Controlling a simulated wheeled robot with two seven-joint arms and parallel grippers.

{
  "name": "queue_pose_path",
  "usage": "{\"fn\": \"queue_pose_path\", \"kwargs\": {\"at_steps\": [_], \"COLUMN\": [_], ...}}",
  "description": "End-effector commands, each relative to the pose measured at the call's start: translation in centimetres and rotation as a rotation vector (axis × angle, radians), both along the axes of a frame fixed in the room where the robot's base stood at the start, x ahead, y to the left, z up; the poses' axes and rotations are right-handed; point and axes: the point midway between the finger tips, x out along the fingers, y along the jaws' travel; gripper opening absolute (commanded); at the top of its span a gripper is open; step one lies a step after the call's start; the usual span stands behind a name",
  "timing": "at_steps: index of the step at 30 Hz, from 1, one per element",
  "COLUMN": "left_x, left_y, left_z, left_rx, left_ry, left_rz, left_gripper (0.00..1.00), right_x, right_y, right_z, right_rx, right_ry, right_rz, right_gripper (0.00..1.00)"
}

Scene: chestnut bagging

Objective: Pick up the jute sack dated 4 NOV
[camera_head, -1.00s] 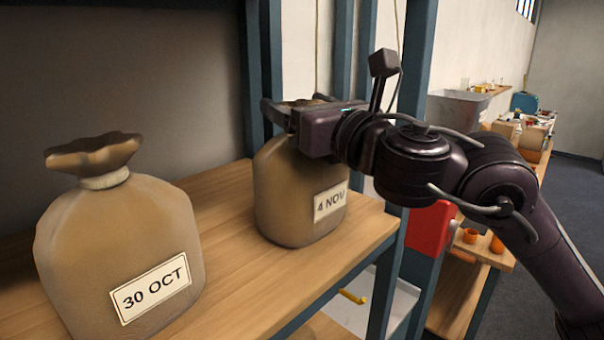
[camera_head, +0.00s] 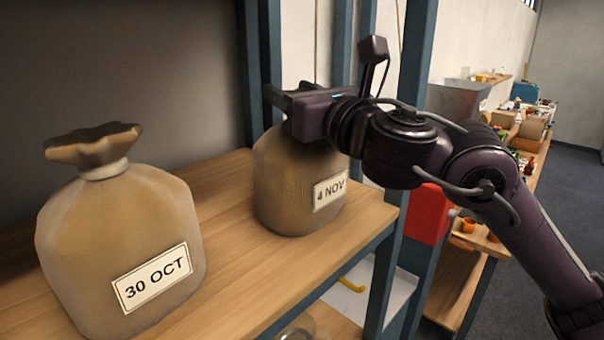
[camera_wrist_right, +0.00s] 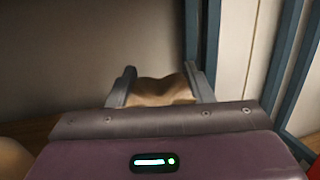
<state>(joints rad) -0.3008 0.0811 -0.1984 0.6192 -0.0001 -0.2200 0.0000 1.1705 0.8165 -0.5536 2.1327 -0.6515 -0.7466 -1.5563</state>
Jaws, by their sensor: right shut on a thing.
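The jute sack labelled 4 NOV (camera_head: 290,195) stands upright at the right end of the wooden shelf. My right gripper (camera_head: 283,104) reaches over its top from the right and is shut on its neck. In the right wrist view, the sack's brown gathered top (camera_wrist_right: 162,92) sits between the two fingers. The gripper hides the neck in the head view. I cannot tell whether the sack's base is clear of the board. My left gripper is not in view.
A second jute sack, labelled 30 OCT (camera_head: 120,235), stands at the front left of the same shelf (camera_head: 225,285). A blue upright post (camera_head: 407,150) is close behind my right forearm. Bare board lies between the sacks.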

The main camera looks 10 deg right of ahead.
Motion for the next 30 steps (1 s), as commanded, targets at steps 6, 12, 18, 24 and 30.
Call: {"fn": "queue_pose_path", "kwargs": {"at_steps": [6,12,18,24,30], "left_x": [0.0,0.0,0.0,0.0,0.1], "left_y": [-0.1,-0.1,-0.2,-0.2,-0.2], "left_z": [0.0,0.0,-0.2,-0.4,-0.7], "left_rx": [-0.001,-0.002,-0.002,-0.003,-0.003], "left_ry": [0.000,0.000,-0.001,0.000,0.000], "left_rz": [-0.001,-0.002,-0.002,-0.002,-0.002], "left_gripper": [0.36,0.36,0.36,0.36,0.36], "right_x": [-0.1,-0.1,-0.1,-0.1,-0.1], "right_y": [-0.1,-0.1,0.0,-0.1,-0.1], "right_z": [0.4,0.5,1.4,2.6,3.8], "right_rx": [0.006,0.006,0.008,0.007,0.008], "right_ry": [-0.007,-0.006,-0.009,-0.009,-0.010], "right_rz": [-0.001,0.000,0.001,0.000,0.001], "right_gripper": [0.00,0.00,0.00,0.00,0.00]}}
